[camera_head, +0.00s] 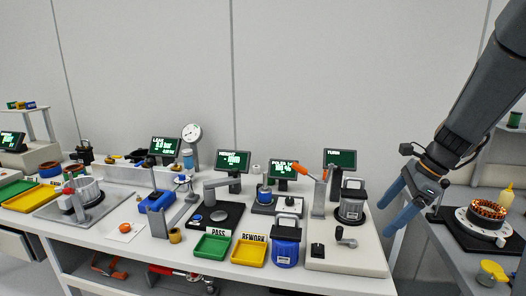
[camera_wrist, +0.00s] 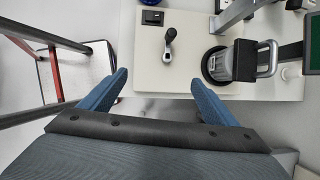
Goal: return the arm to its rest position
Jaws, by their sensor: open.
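My gripper (camera_head: 398,205) hangs at the right in the head view, in front of the right end of the long white bench (camera_head: 130,243). Its two blue fingers are spread apart with nothing between them. In the wrist view my gripper (camera_wrist: 160,85) is open, its fingers pointing toward the edge of a white station plate (camera_wrist: 140,80). A crank handle (camera_wrist: 169,44) and a grey housing with a handle (camera_wrist: 232,62) are on that plate, both apart from the fingers. The housing also shows in the head view (camera_head: 351,205).
A blue housing (camera_head: 286,243), a green PASS tray (camera_head: 212,247) and a yellow REWORK tray (camera_head: 249,252) sit along the bench front. A copper-wound stator (camera_head: 487,212) stands on a table at the right. A gap of floor separates the bench and that table.

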